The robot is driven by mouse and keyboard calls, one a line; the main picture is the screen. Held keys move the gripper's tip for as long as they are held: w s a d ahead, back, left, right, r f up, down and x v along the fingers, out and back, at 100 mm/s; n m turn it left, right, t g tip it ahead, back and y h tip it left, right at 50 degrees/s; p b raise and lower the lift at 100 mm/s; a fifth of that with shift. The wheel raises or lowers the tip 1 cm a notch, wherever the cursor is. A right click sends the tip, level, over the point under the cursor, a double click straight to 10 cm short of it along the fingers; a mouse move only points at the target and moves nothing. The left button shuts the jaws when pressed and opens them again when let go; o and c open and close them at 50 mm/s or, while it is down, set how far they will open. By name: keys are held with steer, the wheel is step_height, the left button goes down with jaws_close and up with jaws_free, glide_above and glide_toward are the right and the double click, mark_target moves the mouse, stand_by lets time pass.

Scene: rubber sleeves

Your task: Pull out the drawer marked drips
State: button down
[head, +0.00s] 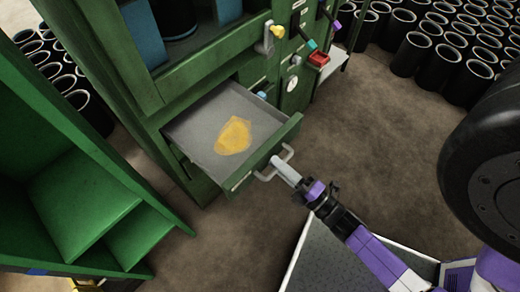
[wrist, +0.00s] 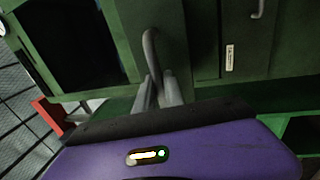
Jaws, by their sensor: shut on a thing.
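The drawer (head: 205,120) is pulled out of the green cabinet, and its grey tray shows a yellow-orange stain (head: 234,136). Its green front carries a pale bar handle (head: 268,176). My gripper (head: 277,164) is shut on that handle from the front right. In the wrist view the handle (wrist: 150,48) rises between the two grey fingers (wrist: 158,90). Any marking on the drawer front is too small to read in the head view. A small pale label (wrist: 230,58) shows in the wrist view, but its text cannot be read.
The green cabinet (head: 150,95) has knobs, a gauge (head: 292,84) and a red box (head: 318,58) on its right part. A green shelf unit (head: 85,195) stands at left. Many black sleeves (head: 440,45) stand at back right. Brown floor (head: 365,110) is clear beyond my arm.

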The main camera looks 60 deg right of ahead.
steer(key=shift+r+v, duration=0.15)
steer(key=shift+v, duration=0.6)
steer(key=shift+r+v, duration=0.15)
steer(key=shift+v, duration=0.65)
steer(key=c, duration=1.5)
jaws_free()
steer(key=shift+o, duration=0.2)
steer(key=v, duration=0.8)
steer(key=shift+b, duration=0.45)
steer(key=shift+w, duration=0.1)
steer(key=w+a+r+m+g+y+p, duration=0.1)
steer(key=a+r+m+y+p, duration=0.1)
steer(key=r, duration=0.6)
steer(key=w+a+r+m+g+y+p, duration=0.1)
steer(key=a+r+m+p, duration=0.3)
steer(key=r+m, duration=0.4)
steer(key=w+a+r+m+g+y+p, duration=0.1)
steer(key=a+r+m+g+y+p, duration=0.1)
steer(key=r, duration=0.6)
steer(key=a+m+p, duration=0.1)
steer(key=a+m, duration=0.1)
steer(key=a, duration=0.1)
steer(key=shift+w+a+r+m+g+y+p, duration=0.15)
steer(key=shift+w+a+m+g+y+p, duration=0.15)
steer(key=shift+a+m+p, duration=0.1)
